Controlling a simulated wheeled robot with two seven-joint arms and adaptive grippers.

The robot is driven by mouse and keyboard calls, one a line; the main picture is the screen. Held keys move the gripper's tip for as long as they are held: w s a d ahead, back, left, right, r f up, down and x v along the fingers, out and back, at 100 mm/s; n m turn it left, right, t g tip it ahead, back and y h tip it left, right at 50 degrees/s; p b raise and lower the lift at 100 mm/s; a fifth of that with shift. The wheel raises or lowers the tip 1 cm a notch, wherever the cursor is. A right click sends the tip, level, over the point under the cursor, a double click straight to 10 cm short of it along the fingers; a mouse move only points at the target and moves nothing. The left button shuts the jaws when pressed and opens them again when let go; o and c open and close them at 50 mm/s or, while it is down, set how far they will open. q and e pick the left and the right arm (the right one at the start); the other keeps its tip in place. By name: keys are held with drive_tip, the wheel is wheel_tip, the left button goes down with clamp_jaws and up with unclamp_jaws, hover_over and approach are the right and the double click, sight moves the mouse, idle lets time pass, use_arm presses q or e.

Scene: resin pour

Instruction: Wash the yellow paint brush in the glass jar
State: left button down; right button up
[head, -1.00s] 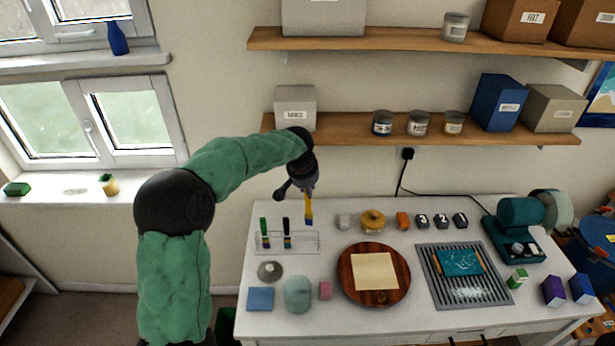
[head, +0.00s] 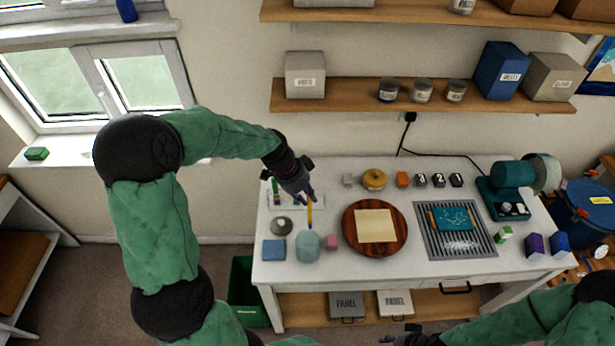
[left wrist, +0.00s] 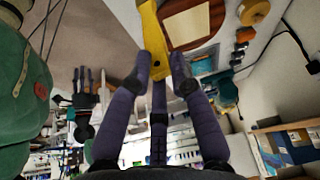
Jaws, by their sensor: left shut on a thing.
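The yellow paint brush (head: 309,213) hangs upright from my left gripper (head: 307,194), which is shut on it. In the left wrist view its yellow handle (left wrist: 151,28) runs up from between the fingertips (left wrist: 160,72). The pale blue-green glass jar (head: 307,246) stands near the left front of the white table. The brush's lower end is right at the jar's mouth in the head view. I cannot tell whether it is just above or behind the rim. My right gripper (head: 405,338) is dark at the bottom edge, its fingers unclear.
A clear rack (head: 300,202) with other brushes stands behind the jar, partly hidden by my left gripper. A pink block (head: 332,242), a blue square (head: 274,250) and a grey round item (head: 282,226) sit near the jar. A round wooden board (head: 351,238) lies to the right.

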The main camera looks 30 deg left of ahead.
use_arm(q)
wheel_tip(320, 180, down, 13)
drive_tip(key=s+m+b, duration=0.1)
drive_tip(key=s+b, duration=0.1)
drive_tip(key=b, duration=0.7)
drive_tip(key=shift+d+b, duration=0.25)
drive_tip(key=shift+b, duration=0.15)
idle(0.4)
drive_tip(key=shift+f+b, duration=0.3)
drive_tip(key=shift+b, duration=0.1)
idle(0.8)
